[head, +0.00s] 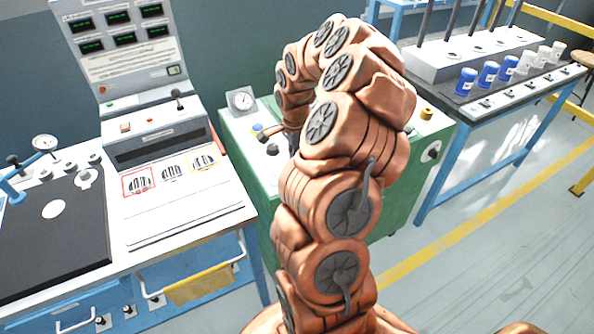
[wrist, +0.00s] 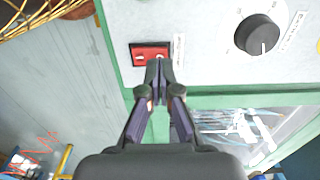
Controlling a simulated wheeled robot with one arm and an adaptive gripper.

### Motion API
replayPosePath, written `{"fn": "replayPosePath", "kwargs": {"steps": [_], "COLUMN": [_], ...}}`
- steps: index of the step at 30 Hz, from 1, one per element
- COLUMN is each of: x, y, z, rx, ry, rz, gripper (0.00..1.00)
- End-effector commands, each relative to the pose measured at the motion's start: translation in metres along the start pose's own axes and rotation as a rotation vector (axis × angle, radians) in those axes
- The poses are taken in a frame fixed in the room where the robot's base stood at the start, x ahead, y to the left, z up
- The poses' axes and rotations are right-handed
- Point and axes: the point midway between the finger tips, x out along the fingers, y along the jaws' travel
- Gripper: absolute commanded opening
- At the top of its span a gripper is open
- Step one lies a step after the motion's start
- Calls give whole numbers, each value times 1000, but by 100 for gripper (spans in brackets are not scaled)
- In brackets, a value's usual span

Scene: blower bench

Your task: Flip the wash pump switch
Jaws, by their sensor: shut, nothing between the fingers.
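A red rocker switch (wrist: 149,53) in a dark frame sits on the pale panel of a green-edged cabinet in the wrist view. The small label (wrist: 179,50) beside it is too small to read, so I cannot tell that it names the wash pump. My gripper (wrist: 158,68) is shut and empty, its fingertips at the switch's lower edge in the picture. I cannot tell whether they touch it. In the head view my arm hides the gripper and the switch; the green cabinet (head: 240,152) stands behind the arm.
A black knob (wrist: 257,34) is on the same panel, right of the switch. In the head view a gauge (head: 241,100) stands on the cabinet. A control console (head: 155,135) is left, and a bench with blue cups (head: 466,80) is right. Floor is clear at lower right.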

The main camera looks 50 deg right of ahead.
Motion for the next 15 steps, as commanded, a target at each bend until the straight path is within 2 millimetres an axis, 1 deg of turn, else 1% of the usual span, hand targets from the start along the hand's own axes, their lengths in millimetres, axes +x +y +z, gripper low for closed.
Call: {"fn": "replayPosePath", "kwargs": {"steps": [15], "x": [4], "y": [0], "z": [0], "rx": [0], "ry": [0], "rz": [0], "gripper": [0]}}
